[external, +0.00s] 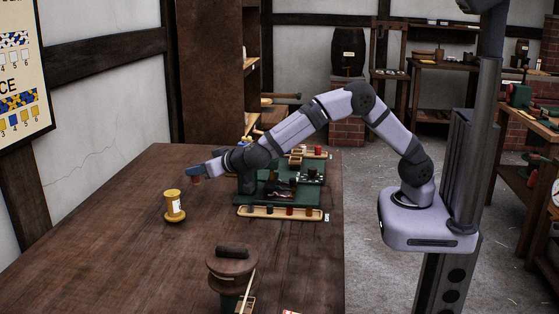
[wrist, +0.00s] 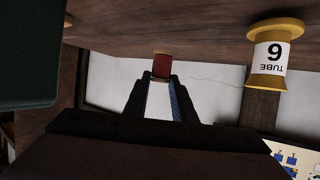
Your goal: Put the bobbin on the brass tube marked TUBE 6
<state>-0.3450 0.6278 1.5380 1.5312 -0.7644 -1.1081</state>
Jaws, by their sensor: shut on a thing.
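The brass tube (external: 175,207) stands upright on the table, yellow with a wide base and a white label. In the wrist view, the tube (wrist: 268,82) appears upside down at the right, and its label reads TUBE 6. My gripper (external: 196,173) is above the table, up and to the right of the tube in the external view. In the wrist view, my gripper (wrist: 160,80) is shut on a dark red bobbin (wrist: 162,62) with pale ends, held at the fingertips. The bobbin is apart from the tube. The fingers hide part of it.
A wooden tray (external: 279,213) with several spools and a green stand (external: 290,192) are on the table under my arm. A round dark wooden piece (external: 231,266) stands at the front. The table (external: 110,230) is clear around the tube. A wall poster (external: 20,75) hangs at the left.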

